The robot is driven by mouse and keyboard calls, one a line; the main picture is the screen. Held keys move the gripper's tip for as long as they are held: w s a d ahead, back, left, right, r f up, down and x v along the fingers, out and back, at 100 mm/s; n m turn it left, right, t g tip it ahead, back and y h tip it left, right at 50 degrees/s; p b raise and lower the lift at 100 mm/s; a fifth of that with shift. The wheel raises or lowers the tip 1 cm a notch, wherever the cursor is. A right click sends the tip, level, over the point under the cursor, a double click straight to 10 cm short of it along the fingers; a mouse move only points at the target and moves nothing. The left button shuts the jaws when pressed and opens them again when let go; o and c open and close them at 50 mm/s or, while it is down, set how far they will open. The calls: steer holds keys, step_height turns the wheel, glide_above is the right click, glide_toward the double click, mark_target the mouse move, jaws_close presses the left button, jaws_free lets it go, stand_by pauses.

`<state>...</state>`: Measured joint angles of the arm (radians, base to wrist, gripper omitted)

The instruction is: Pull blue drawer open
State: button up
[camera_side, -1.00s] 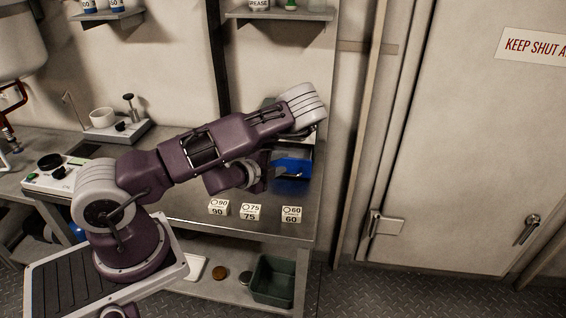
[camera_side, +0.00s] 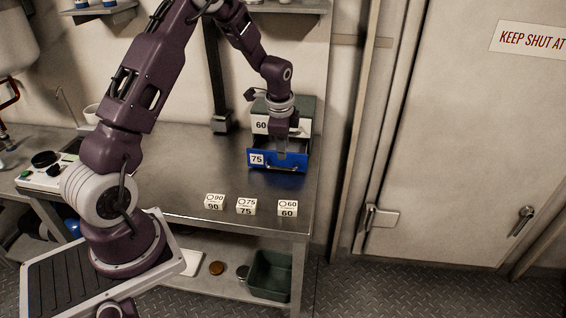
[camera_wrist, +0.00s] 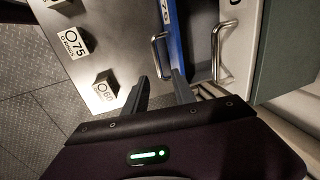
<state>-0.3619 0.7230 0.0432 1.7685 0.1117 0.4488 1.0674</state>
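The blue drawer (camera_side: 283,160), labelled 75, stands partly out of the grey cabinet (camera_side: 296,104), under a white drawer (camera_side: 261,125) labelled 60. Its interior shows in the side view. In the wrist view the blue drawer's front (camera_wrist: 173,42) appears edge-on, with its metal handle (camera_wrist: 155,52) on the left side. My gripper (camera_side: 281,146) points down over the blue drawer, in front of the white drawer. In the wrist view my gripper (camera_wrist: 161,80) is open, with a gap between its fingers near the blue front. Whether a finger touches the drawer cannot be told.
Number blocks 90 (camera_side: 214,202), 75 (camera_side: 246,206) and 60 (camera_side: 287,208) stand along the bench's front edge. The bench top (camera_side: 190,165) left of the drawer is clear. A green bin (camera_side: 270,275) sits on the lower shelf. The white drawer's handle (camera_wrist: 216,52) sticks out.

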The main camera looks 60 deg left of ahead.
mark_target(283, 169)
steer(key=x, duration=0.7)
steer(key=shift+s+f, duration=0.1)
steer(key=shift+s, duration=0.05)
steer(key=shift+c, duration=0.4)
jaws_close()
stand_by(0.8)
